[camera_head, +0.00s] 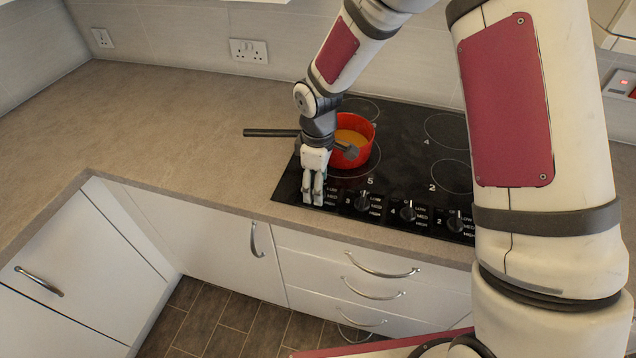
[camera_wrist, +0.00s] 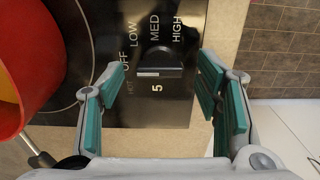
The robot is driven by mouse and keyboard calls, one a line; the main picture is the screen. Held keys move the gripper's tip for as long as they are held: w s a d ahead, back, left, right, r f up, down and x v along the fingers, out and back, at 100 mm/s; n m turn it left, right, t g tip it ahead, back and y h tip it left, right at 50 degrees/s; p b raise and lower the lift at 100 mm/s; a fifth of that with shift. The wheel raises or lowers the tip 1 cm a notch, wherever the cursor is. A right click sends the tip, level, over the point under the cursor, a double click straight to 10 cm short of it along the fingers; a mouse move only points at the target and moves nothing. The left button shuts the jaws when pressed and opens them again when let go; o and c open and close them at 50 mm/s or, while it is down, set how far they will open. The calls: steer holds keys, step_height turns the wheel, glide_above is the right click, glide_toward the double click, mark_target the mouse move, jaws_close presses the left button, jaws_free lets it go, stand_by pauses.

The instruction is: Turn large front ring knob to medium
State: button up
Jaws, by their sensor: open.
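The black knob marked 5 (camera_wrist: 160,62) is on the hob's front strip, with OFF, LOW, MED and HIGH printed around it in the wrist view. Its grip bar lies across that picture with a pale edge; which label it points to I cannot tell. In the head view this knob is hidden behind my gripper (camera_head: 313,203), which points down at the hob's front left corner. My gripper (camera_wrist: 163,68) is open, its green-padded fingers on either side of the knob, with nothing between them clearly touching it.
A red pot (camera_head: 367,150) of orange contents stands on the ring behind my gripper; its dark handle (camera_head: 270,132) sticks out left behind my wrist. More knobs (camera_head: 408,210) line the hob front to the right. The worktop (camera_head: 150,130) at left is clear.

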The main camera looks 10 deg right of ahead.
steer(key=shift+f, duration=0.25)
steer(key=c, duration=1.2)
steer(key=shift+o, duration=0.2)
